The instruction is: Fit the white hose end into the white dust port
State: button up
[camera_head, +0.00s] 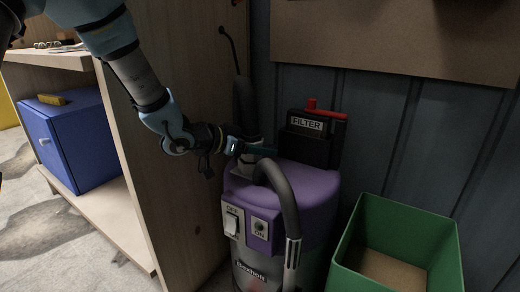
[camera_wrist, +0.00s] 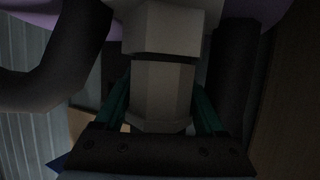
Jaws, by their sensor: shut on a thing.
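My gripper (camera_head: 262,149) is at the back left of the purple vacuum top, beside the grey hose. In the wrist view its teal fingers (camera_wrist: 162,104) are shut around a pale, faceted white piece, which looks like the white hose end (camera_wrist: 162,88). Just beyond it is a wider white part (camera_wrist: 165,32), which looks like the white dust port. A dark band lies between the two; I cannot tell whether they touch or are joined. In the head view a small pale part (camera_head: 246,160) shows below the gripper, partly hidden by the hose and fingers.
The vacuum (camera_head: 310,190) has a grey hose (camera_head: 287,200) curving down its front and a black FILTER box (camera_head: 308,140) with a red handle behind. A green bin (camera_head: 440,240) stands at right. A wooden shelf unit (camera_head: 165,190) with a blue box (camera_head: 75,140) is close at left.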

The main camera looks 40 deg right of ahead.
jog(key=shift+f, duration=0.15)
jog(key=o, duration=1.5)
jog(key=shift+a+r, duration=0.15)
jog(key=shift+r, duration=0.15)
jog(key=p+v, duration=0.3)
jog(key=v, duration=0.8)
jog(key=shift+a+r+p, duration=0.1)
jog(key=shift+a+p, duration=0.2)
jog(key=shift+p, duration=0.05)
